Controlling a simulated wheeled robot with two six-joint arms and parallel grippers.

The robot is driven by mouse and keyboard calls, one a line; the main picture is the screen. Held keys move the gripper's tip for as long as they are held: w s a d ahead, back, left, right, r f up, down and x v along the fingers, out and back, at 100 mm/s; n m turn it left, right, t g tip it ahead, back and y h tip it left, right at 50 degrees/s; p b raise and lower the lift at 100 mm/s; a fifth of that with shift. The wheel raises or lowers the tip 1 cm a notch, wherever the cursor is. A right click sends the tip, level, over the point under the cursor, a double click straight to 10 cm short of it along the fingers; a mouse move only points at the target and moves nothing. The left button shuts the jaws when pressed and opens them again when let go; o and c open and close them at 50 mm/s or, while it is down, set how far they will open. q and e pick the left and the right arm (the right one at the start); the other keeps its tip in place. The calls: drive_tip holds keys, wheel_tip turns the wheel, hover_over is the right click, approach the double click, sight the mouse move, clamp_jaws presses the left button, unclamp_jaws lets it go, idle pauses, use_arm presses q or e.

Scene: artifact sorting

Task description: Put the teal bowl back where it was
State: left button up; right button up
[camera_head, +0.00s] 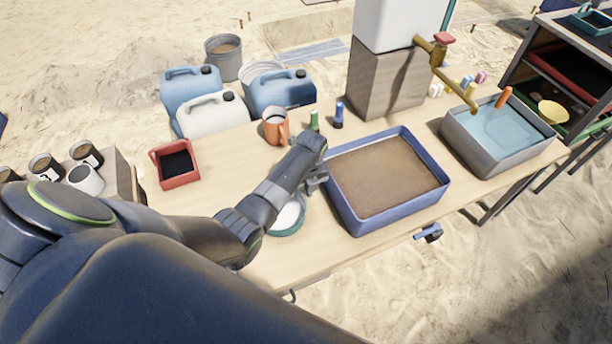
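The teal bowl (288,230), with a pale inside, is on or just above the wooden table, left of the blue sand-filled tray (345,210). My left arm passes over it and hides part of it. My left gripper (316,184) is at the bowl's upper right, close to the tray's left wall. Its fingertips are small and partly hidden, so I cannot tell whether they are open or shut, or touch the bowl. My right gripper is not in view.
An orange mug (275,127), green and blue bottles and a red tray (176,164) stand on the table. A grey water basin (495,140) with a brass tap is at the right. Jerrycans stand behind. A shelf (570,70) stands far right.

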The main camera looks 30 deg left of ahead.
use_arm(q)
wheel_tip(320, 180, up, 9)
drive_tip(key=shift+w+d, duration=0.3)
drive_tip(key=shift+w, duration=0.05)
idle(0.4)
